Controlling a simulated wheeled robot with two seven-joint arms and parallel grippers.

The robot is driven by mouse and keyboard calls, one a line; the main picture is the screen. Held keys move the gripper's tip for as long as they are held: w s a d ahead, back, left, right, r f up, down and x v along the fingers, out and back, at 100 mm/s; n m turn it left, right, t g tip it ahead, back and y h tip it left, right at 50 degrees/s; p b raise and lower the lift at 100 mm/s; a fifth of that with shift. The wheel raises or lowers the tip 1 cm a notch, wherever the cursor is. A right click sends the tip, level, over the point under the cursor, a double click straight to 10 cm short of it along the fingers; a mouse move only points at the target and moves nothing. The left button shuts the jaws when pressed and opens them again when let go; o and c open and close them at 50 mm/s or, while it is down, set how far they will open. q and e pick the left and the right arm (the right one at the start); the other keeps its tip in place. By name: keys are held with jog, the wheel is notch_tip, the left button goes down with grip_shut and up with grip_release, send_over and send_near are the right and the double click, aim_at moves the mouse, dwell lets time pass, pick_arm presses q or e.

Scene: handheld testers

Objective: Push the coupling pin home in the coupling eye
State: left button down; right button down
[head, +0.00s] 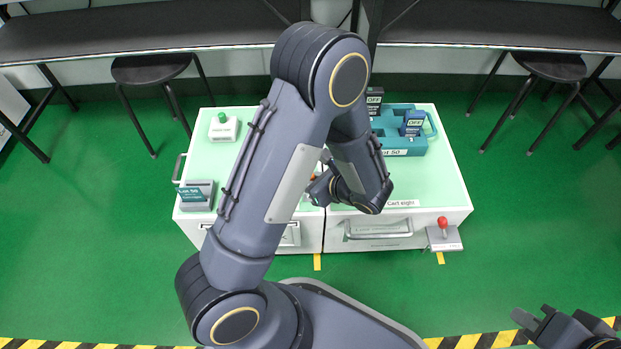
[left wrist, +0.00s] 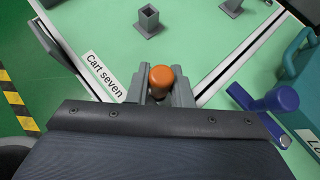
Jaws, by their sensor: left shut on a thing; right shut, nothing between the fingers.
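In the left wrist view an orange-topped pin (left wrist: 161,78), which I take as the coupling pin, stands between the grey fingers of my left gripper (left wrist: 160,92). The gripper is shut on it, above the gap between the two white carts. The pin's lower part is hidden by the fingers and the wrist. I cannot make out the coupling eye or how deep the pin sits. In the head view my left arm covers most of this spot. My right gripper (head: 532,318) is shut and empty at the lower right, over the floor, away from the carts.
Cart eight (head: 448,180) carries a teal tray (head: 404,150) and has a red-knobbed grey bracket (head: 443,238) at its front. The left cart (head: 207,156) holds a green-knobbed white block (head: 223,127) and a grey tester box (head: 197,196). A blue handle (left wrist: 272,102) lies right of my left gripper.

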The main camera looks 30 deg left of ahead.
pick_arm(q)
jog(key=c, duration=1.2)
grip_release()
jog(key=p+v, duration=0.3)
jog(key=v, duration=0.4)
jog(key=shift+d+r, duration=0.25)
jog(key=shift+d, duration=0.1)
